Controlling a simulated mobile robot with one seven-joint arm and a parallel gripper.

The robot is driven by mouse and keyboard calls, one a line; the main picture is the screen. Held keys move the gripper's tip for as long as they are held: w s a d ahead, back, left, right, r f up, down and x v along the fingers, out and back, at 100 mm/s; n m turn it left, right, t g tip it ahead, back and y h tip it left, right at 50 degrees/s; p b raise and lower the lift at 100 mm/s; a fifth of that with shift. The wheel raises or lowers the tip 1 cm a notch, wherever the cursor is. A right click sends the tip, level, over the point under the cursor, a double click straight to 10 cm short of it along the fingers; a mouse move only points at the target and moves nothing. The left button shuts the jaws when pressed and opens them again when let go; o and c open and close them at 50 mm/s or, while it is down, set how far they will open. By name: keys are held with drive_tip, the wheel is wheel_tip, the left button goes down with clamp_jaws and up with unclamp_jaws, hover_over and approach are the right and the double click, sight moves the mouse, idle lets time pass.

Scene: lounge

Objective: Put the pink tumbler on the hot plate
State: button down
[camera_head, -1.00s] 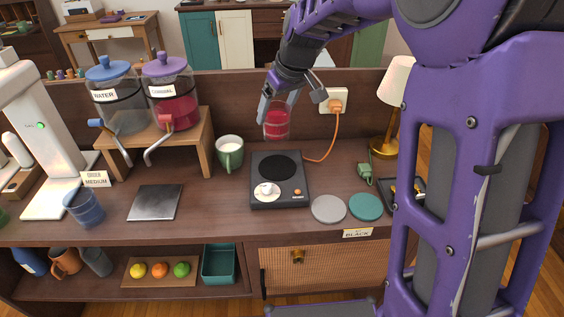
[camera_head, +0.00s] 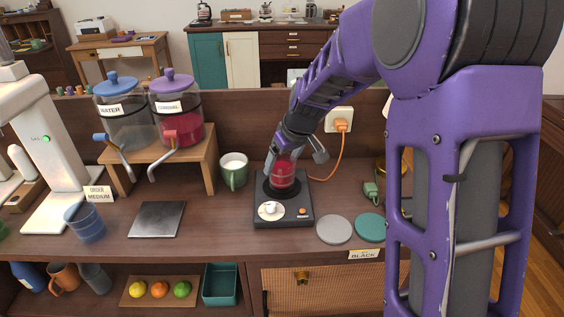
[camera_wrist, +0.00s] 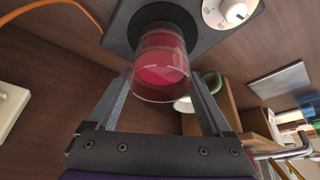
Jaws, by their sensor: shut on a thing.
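The pink tumbler (camera_head: 282,176) is a clear cup with red-pink liquid in it. It stands nearly upright over the round black disc of the hot plate (camera_head: 287,217); whether its base touches the disc I cannot tell. My gripper (camera_head: 283,161) is shut on the tumbler from above and behind. In the wrist view the two grey fingers lie on either side of the tumbler (camera_wrist: 161,68), and the dark hot plate (camera_wrist: 206,36) with its white knob (camera_wrist: 231,10) is beyond it.
A green mug (camera_head: 233,172) stands close left of the hot plate. Grey (camera_head: 334,229) and teal (camera_head: 370,226) coasters lie to its right. An orange cable (camera_head: 343,153) runs behind it to the wall socket. Two drink dispensers (camera_head: 177,112) stand on a wooden riser at left.

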drive_tip(key=shift+f, duration=0.15)
unclamp_jaws()
drive_tip(key=shift+s+r, duration=0.1)
drive_tip(key=shift+r, duration=0.45)
drive_tip(key=p+v, duration=0.1)
drive_tip(key=v, duration=1)
drive_tip(key=shift+s+d, duration=0.1)
drive_tip(key=shift+s, duration=0.05)
